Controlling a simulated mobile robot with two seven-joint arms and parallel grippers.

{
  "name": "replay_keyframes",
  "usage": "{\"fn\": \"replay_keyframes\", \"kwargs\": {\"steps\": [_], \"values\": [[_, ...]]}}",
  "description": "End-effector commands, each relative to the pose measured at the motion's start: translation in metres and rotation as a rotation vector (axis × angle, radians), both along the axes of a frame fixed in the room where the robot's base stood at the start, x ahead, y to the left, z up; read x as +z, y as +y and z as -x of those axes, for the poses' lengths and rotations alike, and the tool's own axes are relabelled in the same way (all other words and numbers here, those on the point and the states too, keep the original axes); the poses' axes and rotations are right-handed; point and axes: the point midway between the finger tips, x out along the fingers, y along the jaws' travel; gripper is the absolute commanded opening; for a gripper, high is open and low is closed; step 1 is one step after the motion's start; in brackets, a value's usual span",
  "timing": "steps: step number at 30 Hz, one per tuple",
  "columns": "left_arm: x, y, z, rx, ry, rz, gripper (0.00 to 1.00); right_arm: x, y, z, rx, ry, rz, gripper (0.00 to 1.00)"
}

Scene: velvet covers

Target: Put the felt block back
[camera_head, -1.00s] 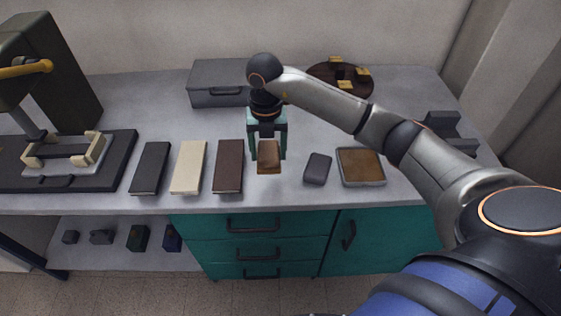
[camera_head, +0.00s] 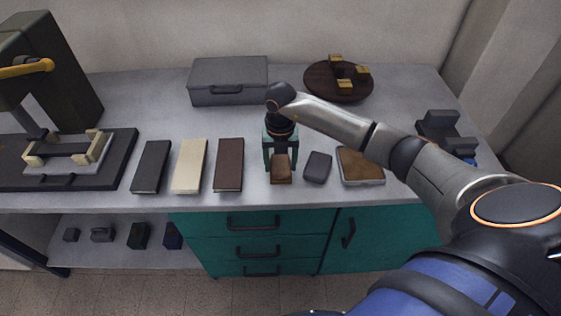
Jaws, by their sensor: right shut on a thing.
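A small brown block (camera_head: 281,171), which I take to be the felt block, is between the fingers of my right gripper (camera_head: 280,157). The gripper is shut on it and points down. The block is at the front part of the grey worktop (camera_head: 300,193); I cannot tell whether its underside touches the top. It is just left of a dark grey rounded block (camera_head: 318,167), with a narrow gap. My left gripper is not in view.
A shallow tray with a brown pad (camera_head: 361,167) lies to the right. Dark brown (camera_head: 229,165), cream (camera_head: 189,166) and black (camera_head: 151,167) covers lie to the left. A grey case (camera_head: 229,81) and a round dark tray (camera_head: 338,93) stand behind.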

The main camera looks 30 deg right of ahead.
Motion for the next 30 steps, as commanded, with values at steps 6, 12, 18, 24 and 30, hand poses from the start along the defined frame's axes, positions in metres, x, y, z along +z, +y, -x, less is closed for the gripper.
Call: {"fn": "replay_keyframes", "kwargs": {"steps": [6, 12, 18, 24, 30], "values": [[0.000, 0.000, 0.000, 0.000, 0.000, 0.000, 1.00, 0.000, 0.000, 0.000, -0.001, 0.000, 0.000, 0.94], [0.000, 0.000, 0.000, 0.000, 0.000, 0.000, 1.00, 0.000, 0.000, 0.000, -0.001, 0.000, 0.000, 1.00], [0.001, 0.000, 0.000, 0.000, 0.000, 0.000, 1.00, 0.007, 0.000, -0.001, -0.001, -0.002, 0.000, 1.00], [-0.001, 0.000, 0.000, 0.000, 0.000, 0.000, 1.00, 0.042, 0.000, -0.002, 0.000, -0.006, -0.001, 1.00], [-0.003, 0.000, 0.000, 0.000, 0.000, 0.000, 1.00, 0.085, 0.000, -0.002, 0.000, -0.006, -0.001, 1.00]]}}
